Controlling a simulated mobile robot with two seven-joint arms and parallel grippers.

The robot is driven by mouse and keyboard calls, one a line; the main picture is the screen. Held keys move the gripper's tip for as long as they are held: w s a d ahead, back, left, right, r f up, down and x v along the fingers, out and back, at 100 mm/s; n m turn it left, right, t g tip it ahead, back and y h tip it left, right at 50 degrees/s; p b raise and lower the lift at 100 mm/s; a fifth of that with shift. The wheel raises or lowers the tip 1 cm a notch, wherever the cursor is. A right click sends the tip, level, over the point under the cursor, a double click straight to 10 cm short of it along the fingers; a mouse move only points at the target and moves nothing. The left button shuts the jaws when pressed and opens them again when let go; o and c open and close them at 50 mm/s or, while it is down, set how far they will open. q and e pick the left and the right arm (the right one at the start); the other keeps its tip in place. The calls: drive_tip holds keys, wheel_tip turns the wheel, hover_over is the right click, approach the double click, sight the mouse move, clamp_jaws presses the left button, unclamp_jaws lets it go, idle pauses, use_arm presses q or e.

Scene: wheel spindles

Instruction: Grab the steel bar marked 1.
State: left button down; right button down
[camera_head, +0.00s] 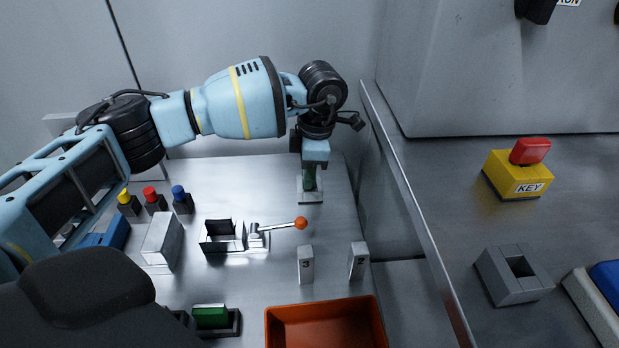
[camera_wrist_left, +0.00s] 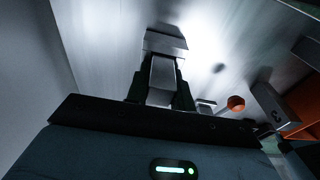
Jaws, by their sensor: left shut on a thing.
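My left gripper (camera_head: 309,186) points down at the back of the work surface, its fingers closed around a steel bar. In the left wrist view, the bar (camera_wrist_left: 161,76) sits between the dark fingers of the gripper (camera_wrist_left: 161,95). A wider grey block (camera_wrist_left: 165,42) shows just beyond the bar; I cannot tell whether they touch. No number is visible on the held bar, and the gripper mostly hides it in the head view. Steel bars marked 3 (camera_head: 306,264) and 2 (camera_head: 358,261) stand nearer the front. My right gripper is not in view.
A lever with an orange knob (camera_head: 300,223) stands in front of the gripper. An orange bin (camera_head: 325,300) is at the front. Yellow, red and blue buttons (camera_head: 178,193) are at left. A raised metal edge (camera_head: 425,235) borders the right side; a yellow KEY box (camera_head: 515,178) lies beyond.

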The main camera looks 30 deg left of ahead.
use_arm(q)
drive_tip(key=shift+r, duration=0.15)
wheel_tip(320, 180, up, 10)
drive_tip(key=shift+f+p, duration=0.1)
drive_tip(key=shift+p, duration=0.4)
